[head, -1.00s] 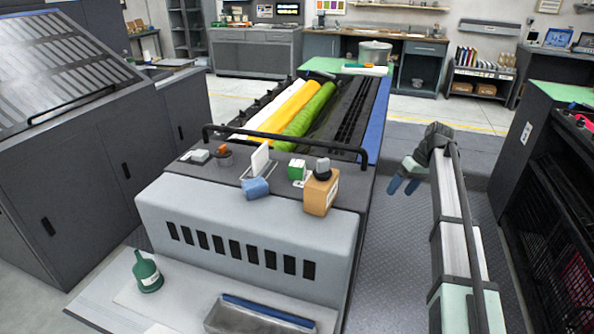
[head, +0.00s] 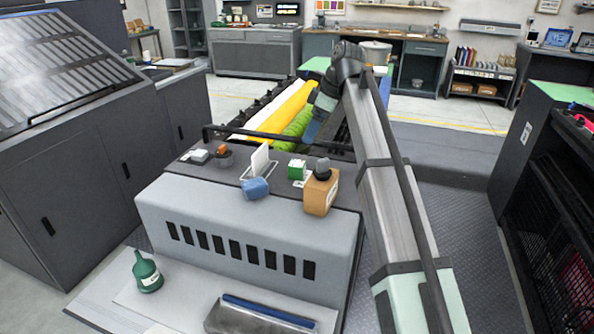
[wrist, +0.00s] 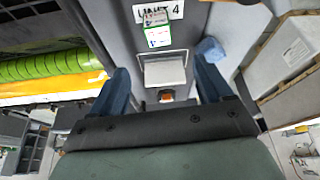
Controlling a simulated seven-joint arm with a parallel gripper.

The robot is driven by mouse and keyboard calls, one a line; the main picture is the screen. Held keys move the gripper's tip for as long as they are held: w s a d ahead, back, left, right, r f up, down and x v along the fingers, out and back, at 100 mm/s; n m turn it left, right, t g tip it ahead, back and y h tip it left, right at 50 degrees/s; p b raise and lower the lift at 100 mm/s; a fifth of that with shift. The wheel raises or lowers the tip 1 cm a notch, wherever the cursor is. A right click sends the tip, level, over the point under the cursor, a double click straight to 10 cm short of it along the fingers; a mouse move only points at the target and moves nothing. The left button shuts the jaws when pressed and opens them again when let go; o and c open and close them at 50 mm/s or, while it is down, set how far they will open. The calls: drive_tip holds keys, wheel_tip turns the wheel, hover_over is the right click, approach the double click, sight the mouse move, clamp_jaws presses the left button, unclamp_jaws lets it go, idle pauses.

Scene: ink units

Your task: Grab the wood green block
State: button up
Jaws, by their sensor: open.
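The green block (head: 297,169) is a small cube with a white patch, on the dark top of the machine, between the white upright plate and the cardboard box. It also shows near the top of the wrist view (wrist: 158,37), close to a "UNIT 4" label. My gripper (head: 312,131) hangs above the rollers, behind and above the block in the head view. In the wrist view its two blue fingers (wrist: 163,80) are spread apart with nothing gripped. The block lies beyond the fingertips and is not touched.
A black rail (head: 235,134) crosses between the rollers and this shelf. An orange-topped piece (head: 222,152) stands left.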

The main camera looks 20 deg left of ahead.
sight(297, 163)
drive_tip(key=x, duration=0.8)
drive_tip(key=shift+f, duration=0.15)
drive_tip(key=shift+d+x, duration=0.15)
drive_tip(key=shift+x, duration=1.2)
drive_tip(key=shift+d+x, duration=0.15)
drive_tip(key=shift+x, duration=1.15)
drive_tip(key=shift+w+f, duration=0.15)
drive_tip(key=shift+c, duration=0.3)
drive_tip(key=c, duration=1)
